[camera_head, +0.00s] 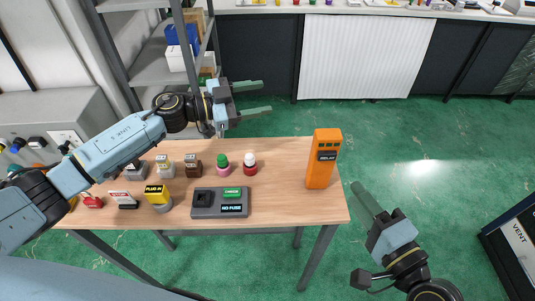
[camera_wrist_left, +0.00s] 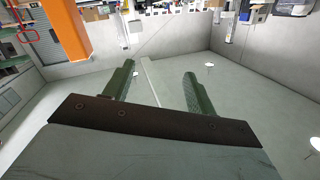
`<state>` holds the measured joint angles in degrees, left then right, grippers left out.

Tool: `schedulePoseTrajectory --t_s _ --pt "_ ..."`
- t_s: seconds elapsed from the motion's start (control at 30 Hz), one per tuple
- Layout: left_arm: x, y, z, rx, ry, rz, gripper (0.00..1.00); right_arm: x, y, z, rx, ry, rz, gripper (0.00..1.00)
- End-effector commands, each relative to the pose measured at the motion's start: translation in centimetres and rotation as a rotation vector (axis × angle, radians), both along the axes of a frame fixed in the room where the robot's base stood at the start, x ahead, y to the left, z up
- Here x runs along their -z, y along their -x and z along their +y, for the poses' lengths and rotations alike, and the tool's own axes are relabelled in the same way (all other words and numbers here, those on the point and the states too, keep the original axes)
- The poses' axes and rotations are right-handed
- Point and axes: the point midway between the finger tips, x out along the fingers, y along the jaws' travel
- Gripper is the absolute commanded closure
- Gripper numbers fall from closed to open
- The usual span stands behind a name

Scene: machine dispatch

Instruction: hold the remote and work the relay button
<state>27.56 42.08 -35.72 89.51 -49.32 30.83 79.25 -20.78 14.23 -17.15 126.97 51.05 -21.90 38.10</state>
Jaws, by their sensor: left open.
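An orange upright block (camera_head: 322,165) with a black label reading RELAY stands at the right end of the wooden table. Its orange side also shows at the upper left of the left wrist view (camera_wrist_left: 72,32). No separate remote can be told apart from it. My left gripper (camera_head: 267,97) is open and empty, beyond the table's back edge and left of the orange block. Its two spread fingers show in the left wrist view (camera_wrist_left: 159,69) with nothing between them. My right gripper (camera_head: 367,198) is off the table's right side, apart from the block; its finger gap cannot be seen.
A grey box (camera_head: 204,211) with a green button (camera_head: 232,192) sits at the table's front middle. Pink-and-green (camera_head: 222,164) and red-and-white (camera_head: 249,163) knobs stand behind it. Several small labelled blocks stand at left. The table (camera_head: 279,195) is clear between box and orange block.

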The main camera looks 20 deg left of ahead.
Motion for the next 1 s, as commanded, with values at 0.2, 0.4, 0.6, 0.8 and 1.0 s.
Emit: schedulePoseTrajectory --t_s 0.2,0.4,0.6,0.8,1.0 --pt "-1.0 4.6 -4.9 0.159 0.017 0.169 0.44 0.0 0.0 0.0 0.000 0.000 0.000 0.64" --pt "5.1 8.7 -5.8 0.206 -0.087 0.355 0.44 0.0 0.0 0.0 0.000 0.000 0.000 0.64" --pt "7.3 9.9 -6.2 0.215 -0.125 0.413 0.44 0.0 0.0 0.0 0.000 0.000 0.000 0.64" --pt "8.1 9.2 -8.6 0.216 -0.123 0.415 0.44 0.0 0.0 0.0 0.000 0.000 0.000 0.64" --pt "9.5 8.0 -12.1 0.215 -0.123 0.415 0.44 0.0 0.0 0.0 0.000 0.000 0.000 0.64"
